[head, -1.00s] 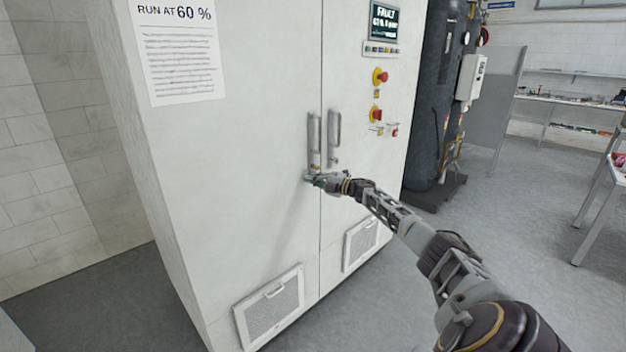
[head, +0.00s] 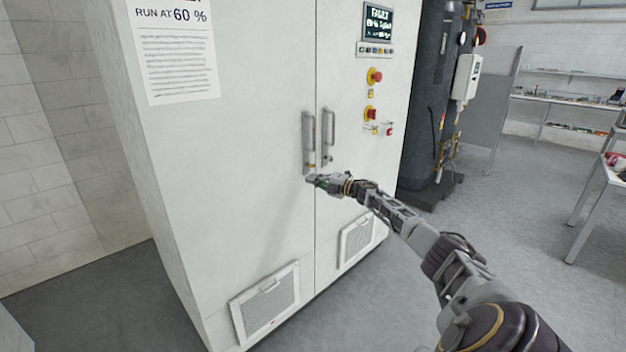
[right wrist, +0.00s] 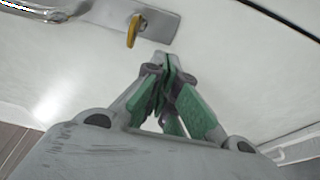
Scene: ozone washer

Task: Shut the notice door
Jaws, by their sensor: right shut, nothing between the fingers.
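The notice door (head: 225,190) is the left door of a tall white cabinet, with a printed notice (head: 174,50) reading "RUN AT 60 %" near its top. It looks flush, or nearly so, beside the right door (head: 348,120). The notice door has an upright handle (head: 308,140). In the right wrist view its handle plate (right wrist: 150,22) shows with a yellow key (right wrist: 133,30) in it. My right gripper (head: 312,180) is shut and empty, just below the handle plate, with its fingertips (right wrist: 167,62) at or very near the door face. My left gripper is out of view.
The right door carries a second handle (head: 328,135), a fault display (head: 378,22) and red stop buttons (head: 374,76). A dark tank (head: 430,100) stands right of the cabinet. Open grey floor (head: 500,240) lies to the right, with a table (head: 596,190) at the edge.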

